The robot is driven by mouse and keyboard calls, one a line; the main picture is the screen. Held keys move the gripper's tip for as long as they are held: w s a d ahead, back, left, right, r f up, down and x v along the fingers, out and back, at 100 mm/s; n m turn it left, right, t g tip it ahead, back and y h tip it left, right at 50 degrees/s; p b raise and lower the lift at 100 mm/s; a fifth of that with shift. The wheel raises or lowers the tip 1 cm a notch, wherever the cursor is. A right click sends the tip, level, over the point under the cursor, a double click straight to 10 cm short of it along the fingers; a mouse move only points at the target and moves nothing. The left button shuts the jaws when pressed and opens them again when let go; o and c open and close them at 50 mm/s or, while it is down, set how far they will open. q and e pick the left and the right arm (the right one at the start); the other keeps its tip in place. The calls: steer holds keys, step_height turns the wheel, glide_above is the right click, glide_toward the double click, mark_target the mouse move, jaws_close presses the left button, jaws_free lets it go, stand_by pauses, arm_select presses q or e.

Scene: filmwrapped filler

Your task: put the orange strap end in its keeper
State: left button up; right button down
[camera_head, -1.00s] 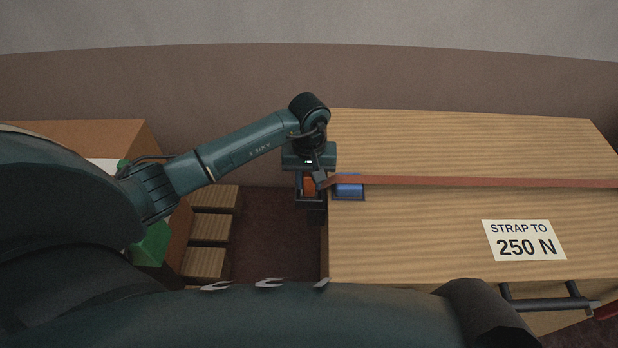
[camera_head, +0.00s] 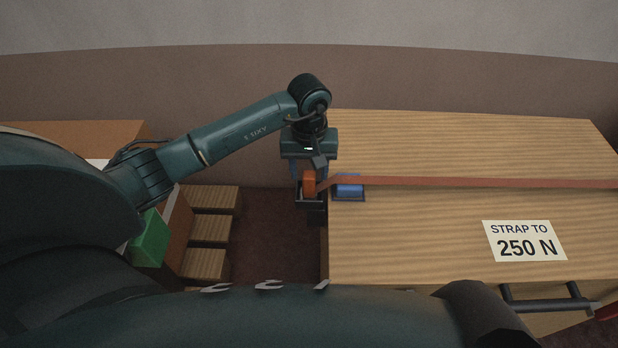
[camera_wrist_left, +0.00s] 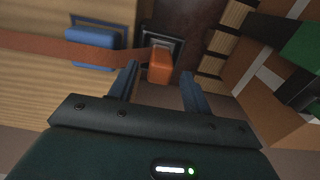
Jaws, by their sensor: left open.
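The brown-orange strap (camera_head: 470,182) runs across the wooden crate and over its left edge. Its bright orange end (camera_head: 309,182) hangs just off that edge, and also shows in the left wrist view (camera_wrist_left: 160,66). A dark frame, apparently the keeper (camera_head: 311,203), sits right by the end; in the left wrist view it (camera_wrist_left: 176,44) overlaps the end. I cannot tell whether the end is inside it. My left gripper (camera_head: 309,178) is open; in the left wrist view its blue-grey fingers (camera_wrist_left: 159,72) stand apart on either side of the end. My right gripper is out of view.
A blue block (camera_head: 348,190) sits under the strap near the crate (camera_head: 420,240)'s left edge. A "STRAP TO 250 N" label (camera_head: 525,240) and a black handle (camera_head: 545,301) are to the right. Wooden slats (camera_head: 208,230) and a green block (camera_head: 151,240) lie left of a dark gap.

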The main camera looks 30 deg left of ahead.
arm_select(q)
step_height(320, 180, up, 8)
steer(key=shift+r+b, duration=0.1)
steer(key=shift+b, duration=0.2)
stand_by(0.3)
